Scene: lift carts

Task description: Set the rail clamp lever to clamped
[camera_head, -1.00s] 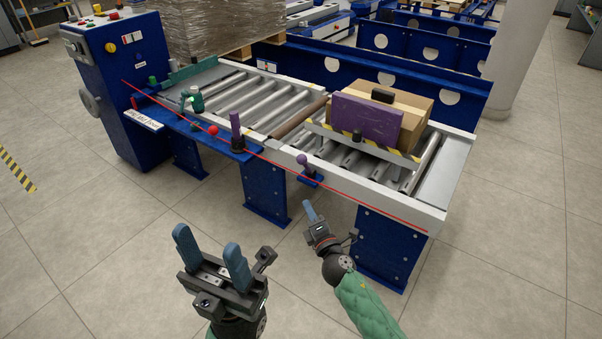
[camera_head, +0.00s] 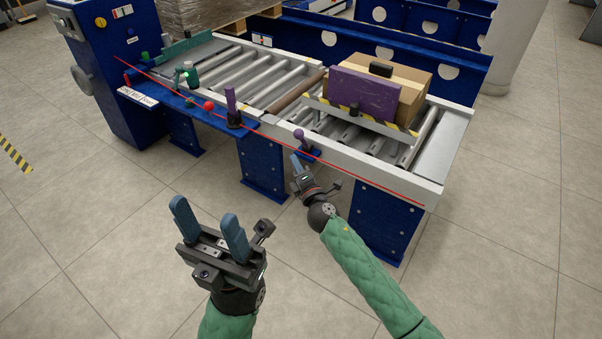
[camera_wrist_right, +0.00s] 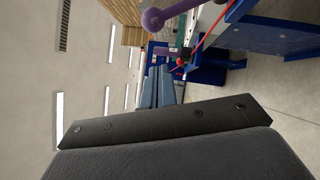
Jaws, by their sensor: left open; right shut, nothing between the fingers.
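A small lever with a purple ball knob (camera_head: 299,136) stands on a blue bracket at the front edge of the roller conveyor. I cannot read which lever is the rail clamp. Another upright purple handle (camera_head: 231,105) with a black base stands further left, beside a red ball knob (camera_head: 208,106). My right gripper (camera_head: 295,162) is shut and empty, its fingertips just below and in front of the ball-knob lever, apparently apart from it. In the right wrist view the purple ball (camera_wrist_right: 153,20) shows at the top, beyond the shut fingers (camera_wrist_right: 165,88). My left gripper (camera_head: 207,228) is open and empty, low in front.
A cardboard box (camera_head: 408,90) with a purple panel (camera_head: 364,94) sits on the rollers behind a striped bar. A blue control cabinet (camera_head: 110,75) stands at the left. A red line runs along the conveyor's front. The floor (camera_head: 110,230) in front is clear.

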